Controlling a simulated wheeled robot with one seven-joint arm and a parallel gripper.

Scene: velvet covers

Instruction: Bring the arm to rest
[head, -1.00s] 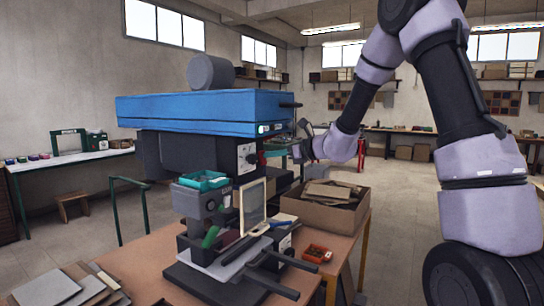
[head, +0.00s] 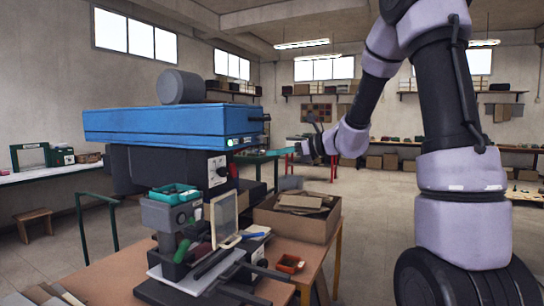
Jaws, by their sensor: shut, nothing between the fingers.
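My arm stands on the right of the head view, its grey and black links bending up and then down toward the middle. My gripper (head: 311,140) is at the end of the arm, in the air beyond the cardboard box and to the right of the blue-topped machine. It is small and partly dark in this view. It is shut, with nothing seen held in it.
The blue-topped machine (head: 170,127) stands on a brown table (head: 118,268) at the left. An open cardboard box (head: 302,223) and a small red tray (head: 290,264) are on the table. Open floor (head: 368,215) lies between the table and my arm.

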